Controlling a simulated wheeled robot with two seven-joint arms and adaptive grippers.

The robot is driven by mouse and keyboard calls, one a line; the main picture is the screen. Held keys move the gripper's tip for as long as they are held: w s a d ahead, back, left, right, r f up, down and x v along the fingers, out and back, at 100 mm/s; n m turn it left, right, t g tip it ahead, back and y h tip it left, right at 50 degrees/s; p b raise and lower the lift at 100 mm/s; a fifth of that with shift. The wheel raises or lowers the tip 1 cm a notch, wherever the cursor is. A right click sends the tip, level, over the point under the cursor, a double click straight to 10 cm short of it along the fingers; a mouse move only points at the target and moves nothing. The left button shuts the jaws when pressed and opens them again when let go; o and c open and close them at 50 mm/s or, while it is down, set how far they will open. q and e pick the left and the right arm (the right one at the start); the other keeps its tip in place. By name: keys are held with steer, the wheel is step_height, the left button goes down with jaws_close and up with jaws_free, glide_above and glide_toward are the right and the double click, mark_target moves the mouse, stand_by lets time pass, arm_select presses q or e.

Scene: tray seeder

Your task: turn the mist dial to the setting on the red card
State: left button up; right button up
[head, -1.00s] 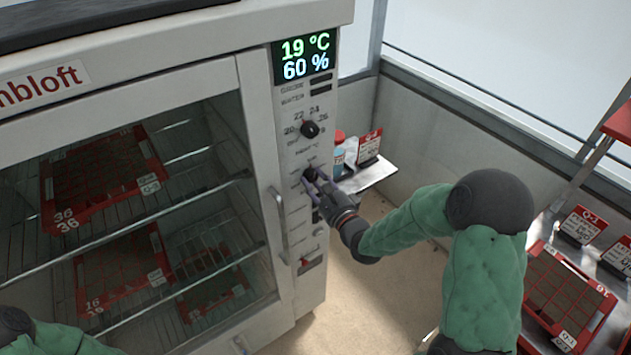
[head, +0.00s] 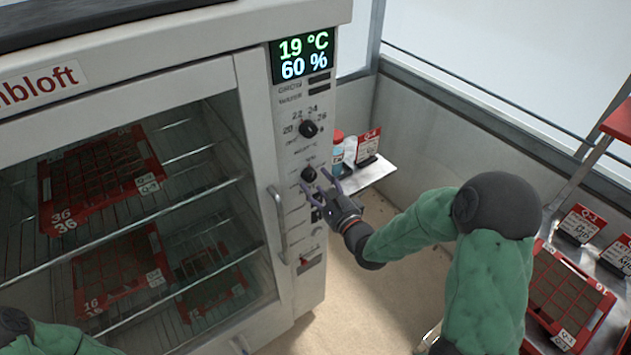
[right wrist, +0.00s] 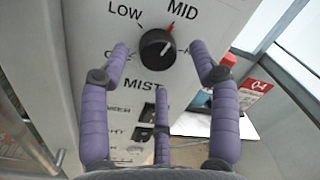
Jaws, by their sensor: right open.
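The mist dial (head: 309,174) is a black knob on the incubator's front panel, below the temperature dial. In the right wrist view the mist dial (right wrist: 157,48) has its red mark pointing up and right, toward MID. LOW is at its upper left; the side labels are partly hidden by fingers. My right gripper (head: 328,182) is open with purple fingers, just off the panel, apart from the knob. A red-edged card (head: 368,147) stands on the side shelf; its small writing is not legible. My left gripper is out of view.
The display (head: 303,56) reads 19 °C and 60 %. The temperature dial (head: 309,129) sits above the mist dial, and switches lie below. The door handle (head: 279,225) sticks out left of the panel. The side shelf (head: 370,175) juts out behind my right gripper.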

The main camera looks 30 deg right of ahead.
steer(key=s, duration=1)
steer(key=shift+f, duration=0.25)
